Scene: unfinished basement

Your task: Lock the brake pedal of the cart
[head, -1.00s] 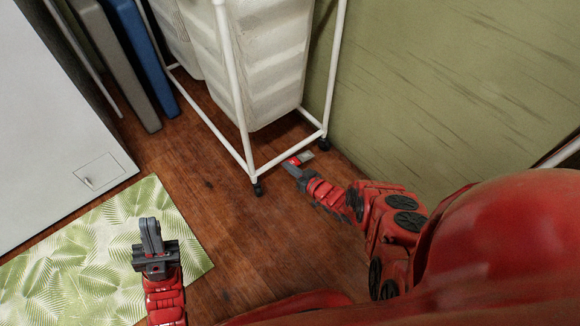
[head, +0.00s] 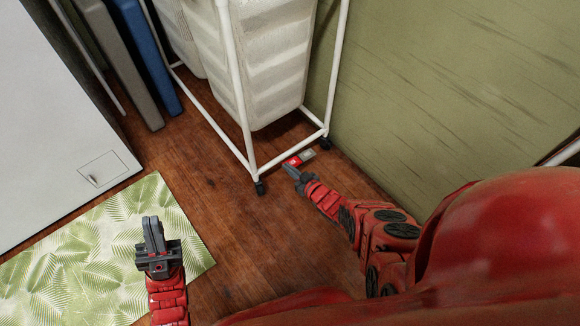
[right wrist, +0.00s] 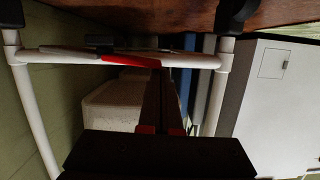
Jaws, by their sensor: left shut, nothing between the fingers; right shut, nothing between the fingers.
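The cart (head: 243,90) has a white tube frame on small black casters. Its brake pedal (head: 293,161), red with a pale grey part, sits low beside the front bottom bar. In the right wrist view the red part of the pedal (right wrist: 128,60) lies along the white bar (right wrist: 190,60). My right gripper (head: 288,169) is shut and empty, its tips just in front of the pedal's red part; I cannot tell whether they touch it. Its dark fingers (right wrist: 160,100) show in the right wrist view. My left gripper (head: 152,232) is shut and empty above the leaf-patterned mat, away from the cart.
Pale bins (head: 265,70) sit in the cart frame. A green wall (head: 450,90) stands close on the right. A white cabinet (head: 50,110) is at the left, with grey and blue panels (head: 145,55) behind. The mat (head: 90,260) lies front left; wood floor is clear between.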

